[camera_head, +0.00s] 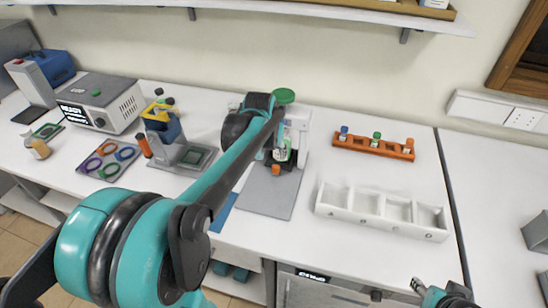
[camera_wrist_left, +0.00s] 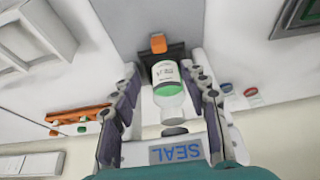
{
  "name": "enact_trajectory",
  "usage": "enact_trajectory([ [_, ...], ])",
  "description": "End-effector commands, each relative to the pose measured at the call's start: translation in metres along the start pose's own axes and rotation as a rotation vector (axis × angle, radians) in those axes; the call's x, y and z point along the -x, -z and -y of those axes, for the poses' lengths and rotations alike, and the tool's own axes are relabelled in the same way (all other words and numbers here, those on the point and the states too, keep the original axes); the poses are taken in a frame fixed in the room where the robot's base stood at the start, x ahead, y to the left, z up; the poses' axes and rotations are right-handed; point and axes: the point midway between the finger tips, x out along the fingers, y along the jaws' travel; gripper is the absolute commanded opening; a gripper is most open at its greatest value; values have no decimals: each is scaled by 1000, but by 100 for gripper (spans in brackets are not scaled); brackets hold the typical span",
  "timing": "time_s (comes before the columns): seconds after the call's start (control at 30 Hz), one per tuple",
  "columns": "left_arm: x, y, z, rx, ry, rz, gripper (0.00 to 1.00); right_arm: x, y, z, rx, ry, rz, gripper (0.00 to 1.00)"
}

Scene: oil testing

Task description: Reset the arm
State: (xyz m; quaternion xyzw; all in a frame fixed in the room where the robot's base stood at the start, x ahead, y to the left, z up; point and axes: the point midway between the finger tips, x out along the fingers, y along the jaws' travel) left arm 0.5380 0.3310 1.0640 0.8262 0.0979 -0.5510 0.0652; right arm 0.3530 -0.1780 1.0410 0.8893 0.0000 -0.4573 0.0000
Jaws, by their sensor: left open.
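My left arm reaches in from the left to the sealing station. My left gripper (camera_head: 277,152) is mostly hidden behind the arm in the head view. In the left wrist view the gripper (camera_wrist_left: 165,75) is open, one finger on each side of a labelled bottle with green contents (camera_wrist_left: 167,88). The bottle (camera_head: 281,153) stands at the station, and gaps show between it and the fingers. A plate marked SEAL (camera_wrist_left: 180,153) is close by the fingers. My right gripper (camera_head: 432,294) is partly in view at the bottom right; its jaws are unclear.
An orange rack (camera_head: 374,148) with several small bottles stands at the back right. A white tray with compartments (camera_head: 382,222) lies in front of it. A grey machine (camera_head: 102,103) and a mat with coloured rings (camera_head: 110,158) are at left. A shelf (camera_head: 330,12) runs overhead.

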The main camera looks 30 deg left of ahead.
Motion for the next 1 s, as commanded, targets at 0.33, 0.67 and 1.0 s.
enact_trajectory([
  [0.33, 10, 0, 0, 0, 0, 0, 45, 0, 0, 0, 0, 0, 0, 45],
  [0.67, 10, -1, -1, -1, 0, -1, 45, 0, 0, 0, 0, 0, 0, 45],
  [1.0, 55, -83, -60, -91, -39, -91, 45, 0, 0, 0, 0, 0, 0, 45],
])
